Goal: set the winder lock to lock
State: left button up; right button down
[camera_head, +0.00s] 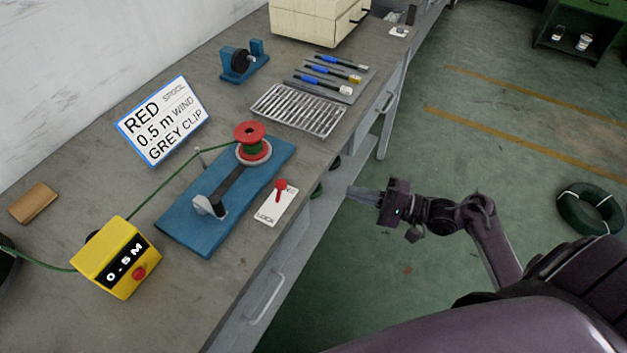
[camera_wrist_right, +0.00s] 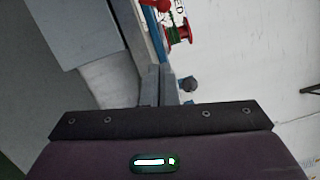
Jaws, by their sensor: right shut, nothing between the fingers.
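The winder is a blue base plate (camera_head: 178,219) on the workbench with a red spool (camera_head: 250,133) at its far end and a dark arm (camera_head: 232,185) along it. The winder lock is a white plate (camera_head: 268,213) marked LOCK with a red lever (camera_head: 281,187), at the bench's front edge right of the winder. The lever's knob is at the plate's far end, away from the LOCK lettering. My right gripper (camera_head: 352,192) is shut and empty, off the bench edge to the right of the lock. Its shut fingers show in the right wrist view (camera_wrist_right: 158,85). My left gripper is not visible.
A sign (camera_head: 163,120), a wire rack (camera_head: 298,110) and several tools on a grey mat (camera_head: 347,97) are farther back.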

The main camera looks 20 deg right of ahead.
aim_at(303, 195)
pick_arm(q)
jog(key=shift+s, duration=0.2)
pick_arm(e)
jog(key=shift+s+d+r, duration=0.1)
jog(key=shift+s+r, duration=0.1)
jog(key=shift+r, duration=0.25)
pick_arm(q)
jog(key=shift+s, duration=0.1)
pick_arm(e)
jog(key=p+x, duration=0.1)
jog(key=x, duration=0.9)
jog(key=shift+r, duration=0.15)
jog(key=a, duration=0.2)
jog(key=a+p, duration=0.1)
jog(key=shift+s+a+r, duration=0.15)
jog(key=shift+a+r, duration=0.25)
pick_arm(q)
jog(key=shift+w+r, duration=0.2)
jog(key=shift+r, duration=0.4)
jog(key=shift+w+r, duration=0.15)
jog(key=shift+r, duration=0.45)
pick_arm(e)
jog(key=shift+a, duration=0.15)
jog(key=shift+f, duration=0.1)
pick_arm(q)
jog(key=shift+p, duration=0.3)
